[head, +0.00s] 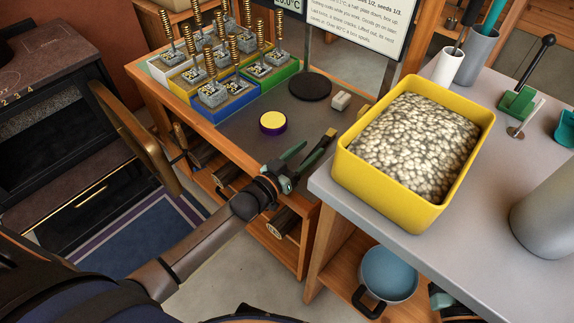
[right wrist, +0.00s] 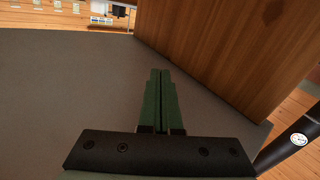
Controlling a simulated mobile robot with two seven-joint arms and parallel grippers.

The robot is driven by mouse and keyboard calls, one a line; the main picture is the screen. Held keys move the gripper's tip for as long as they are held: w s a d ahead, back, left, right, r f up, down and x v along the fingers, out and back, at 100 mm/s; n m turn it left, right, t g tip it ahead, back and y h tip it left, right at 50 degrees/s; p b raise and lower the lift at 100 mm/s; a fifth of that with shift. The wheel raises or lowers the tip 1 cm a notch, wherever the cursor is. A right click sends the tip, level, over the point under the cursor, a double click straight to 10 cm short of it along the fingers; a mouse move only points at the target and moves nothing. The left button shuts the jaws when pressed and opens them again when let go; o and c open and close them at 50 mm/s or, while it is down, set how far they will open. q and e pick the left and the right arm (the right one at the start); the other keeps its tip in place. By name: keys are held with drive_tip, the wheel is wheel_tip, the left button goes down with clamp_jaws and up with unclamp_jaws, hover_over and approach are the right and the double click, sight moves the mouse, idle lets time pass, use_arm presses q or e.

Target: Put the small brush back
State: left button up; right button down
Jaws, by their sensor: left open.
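My left gripper (head: 312,145) is open, over the front right edge of the low dark-topped bench (head: 235,128). A slim dark piece with a yellowish strip (head: 318,153) shows at its right finger; I cannot tell whether it is the small brush or lies between the fingers. No other thing is clearly the small brush. A white cup (head: 449,66) and a grey cup (head: 476,55) with dark and teal handles stand at the back of the grey counter (head: 490,180). My right gripper (right wrist: 160,78) is shut in the right wrist view, with nothing visible between its fingers.
A yellow tub (head: 400,205) full of pale pellets stands on the counter's near left corner.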

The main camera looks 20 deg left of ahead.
use_arm(q)
drive_tip(key=shift+s+a+r+p, duration=0.15)
drive_tip(key=shift+s+r+p, duration=0.2)
drive_tip(key=shift+s+r, duration=0.05)
drive_tip(key=p+v, duration=0.2)
drive_tip(key=v, duration=0.9)
use_arm(e)
drive_tip(key=s+f+m+g+h, duration=0.1)
drive_tip(key=s+f+g, duration=0.2)
drive_tip(key=f, duration=0.5)
drive_tip(key=s+f+m+g+h, duration=0.1)
drive_tip(key=s+f+g, duration=0.2)
drive_tip(key=f, duration=0.5)
drive_tip(key=shift+g, duration=0.7)
use_arm(q)
drive_tip(key=shift+s, duration=0.15)
use_arm(e)
drive_tip(key=shift+s+f, duration=0.1)
